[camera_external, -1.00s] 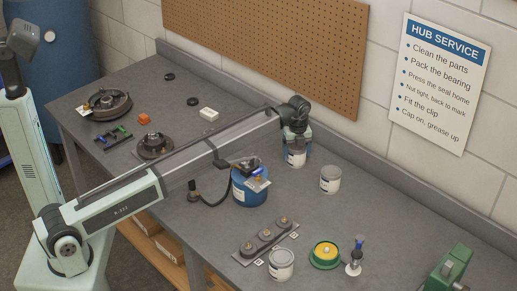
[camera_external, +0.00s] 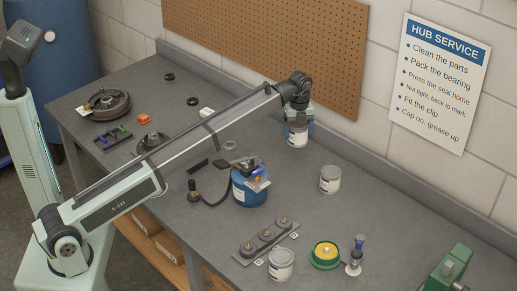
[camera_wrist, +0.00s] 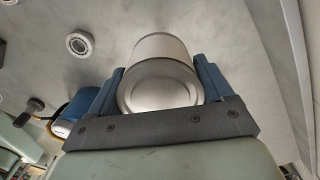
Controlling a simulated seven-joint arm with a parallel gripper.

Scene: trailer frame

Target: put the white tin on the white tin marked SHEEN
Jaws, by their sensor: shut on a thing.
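My gripper (camera_external: 298,122) is shut on a white tin (camera_external: 297,139) at the back of the bench and holds it upright, seemingly just above the bench top. In the wrist view the tin (camera_wrist: 160,46) sits between the two blue fingers, its grey metal lid towards the camera. A second white tin (camera_external: 330,180) stands on the bench to the right of my gripper, apart from it. A third white tin (camera_external: 281,265) stands near the front edge. The tins' labels are too small to read, so I cannot tell which one is marked SHEEN.
A blue tub (camera_external: 249,187) with things on its lid stands left of the second tin. A grey plate with knobs (camera_external: 265,240), a green-and-yellow round part (camera_external: 325,254) and a small upright tool (camera_external: 355,258) are near the front. Bench around the second tin is clear.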

